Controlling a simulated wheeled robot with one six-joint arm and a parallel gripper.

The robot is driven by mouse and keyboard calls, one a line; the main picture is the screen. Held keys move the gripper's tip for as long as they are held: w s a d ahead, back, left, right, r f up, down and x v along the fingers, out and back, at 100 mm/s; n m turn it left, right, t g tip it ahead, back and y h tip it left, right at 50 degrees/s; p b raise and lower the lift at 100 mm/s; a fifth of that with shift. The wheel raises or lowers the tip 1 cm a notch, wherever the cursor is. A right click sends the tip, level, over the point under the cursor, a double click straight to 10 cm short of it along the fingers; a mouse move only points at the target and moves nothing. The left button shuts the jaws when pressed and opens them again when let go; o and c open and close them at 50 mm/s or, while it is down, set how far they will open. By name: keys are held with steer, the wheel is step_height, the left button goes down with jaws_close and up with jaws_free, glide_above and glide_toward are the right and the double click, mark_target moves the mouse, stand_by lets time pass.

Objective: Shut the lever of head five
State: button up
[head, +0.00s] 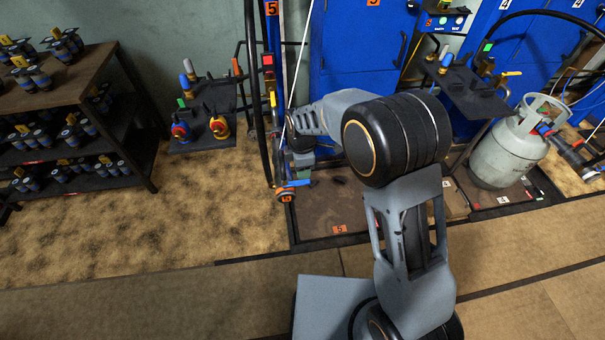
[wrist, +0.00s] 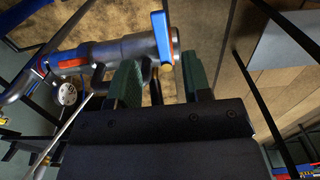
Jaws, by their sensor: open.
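Head five (head: 284,190) hangs at the end of its hose by the blue cabinet marked 5, with an orange number tag low on it. A blue piece that looks like its lever (head: 298,183) sticks out to the right. In the wrist view the head is a grey metal body (wrist: 115,52) with a blue bar (wrist: 162,38) across its right end. My gripper (wrist: 163,82) is open, its two green fingers on either side of a gap just below the blue bar. I cannot tell whether the left finger touches the body. In the head view my arm hides most of the gripper.
A dark shelf rack (head: 135,105) with several valves stands at the left. A small stand (head: 200,140) holds red and yellow fittings. A grey gas cylinder (head: 508,150) stands at the right. A gauge (wrist: 67,93) and the hose crowd the wrist view's left. Front floor is clear.

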mark_target(302, 181)
step_height(302, 181, up, 8)
steer(key=shift+f+p, duration=0.15)
steer(key=shift+p, duration=0.3)
stand_by(0.3)
steer(key=s+d+r+m+t+p, duration=0.3)
steer(key=s+d+r+m+p, duration=1)
steer(key=s+d+r+m, duration=0.4)
steer(key=d+r+m, duration=0.4)
steer(key=r, duration=0.1)
steer(key=shift+t, duration=0.3)
